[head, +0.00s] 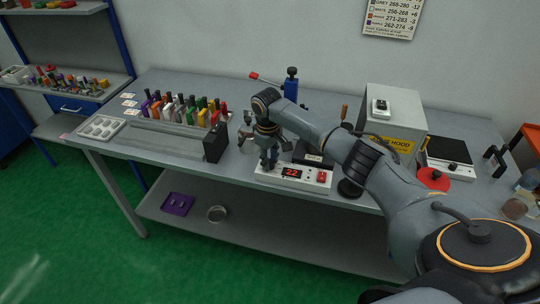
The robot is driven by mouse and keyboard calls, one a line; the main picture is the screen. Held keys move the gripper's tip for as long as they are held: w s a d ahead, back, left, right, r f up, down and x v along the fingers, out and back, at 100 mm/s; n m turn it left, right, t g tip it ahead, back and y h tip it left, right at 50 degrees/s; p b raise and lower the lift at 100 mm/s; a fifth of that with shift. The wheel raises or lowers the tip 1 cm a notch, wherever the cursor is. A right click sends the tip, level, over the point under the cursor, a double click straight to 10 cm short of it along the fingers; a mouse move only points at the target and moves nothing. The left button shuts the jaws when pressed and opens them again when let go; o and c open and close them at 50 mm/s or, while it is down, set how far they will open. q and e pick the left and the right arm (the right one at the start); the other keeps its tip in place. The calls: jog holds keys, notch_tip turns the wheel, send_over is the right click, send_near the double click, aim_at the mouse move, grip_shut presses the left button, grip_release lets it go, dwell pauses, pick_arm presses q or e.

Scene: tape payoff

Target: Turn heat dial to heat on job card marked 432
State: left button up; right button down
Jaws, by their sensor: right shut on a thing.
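A white control box (312,184) stands at the front edge of the bench, with a red lit display (291,173) that seems to read 22 and a red switch (321,176) at its right. My right gripper (267,164) points down onto the left part of this box. It is shut on the heat dial there, which the fingers hide. Small white cards (130,103) lie at the back left of the bench; their print is too small to read, so I cannot tell which is marked 432. My left gripper is not in view.
A wall chart (393,14) lists colours with number ranges and offsets. A grey hood (394,121) stands behind my right arm. A red disc (433,179) lies farther right.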

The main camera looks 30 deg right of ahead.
jog(key=m+p, duration=0.2)
jog(key=shift+a+r+m+p, duration=0.1)
jog(key=shift+r+m+p, duration=0.2)
jog(key=shift+p, duration=0.1)
jog(key=m+p, duration=0.2)
jog(key=m, duration=0.1)
jog(key=shift+f+m+p, duration=0.15)
jog(key=shift+m+p, duration=0.15)
jog(key=m+p, duration=0.1)
jog(key=m, duration=0.2)
jog(key=shift+w+m+g+p, duration=0.1)
jog(key=shift+m+g+p, duration=0.2)
jog(key=shift+p, duration=0.05)
jog(key=m+p, duration=0.1)
jog(key=m, duration=0.2)
jog(key=shift+f+m, duration=0.1)
jog(key=shift+m, duration=0.3)
jog(key=m, duration=0.4)
jog(key=shift+w+p, duration=0.1)
jog(key=shift+p, duration=0.2)
jog(key=m, duration=0.5)
jog(key=shift+w+m+y, duration=0.1)
jog(key=shift+m+y, duration=0.2)
jog(key=shift+m, duration=0.1)
jog(key=m, duration=0.5)
jog(key=shift+p, duration=0.3)
jog(key=m, duration=0.5)
jog(key=shift+d+y, duration=0.25)
jog(key=shift+y, duration=0.05)
jog(key=shift+m, duration=0.3)
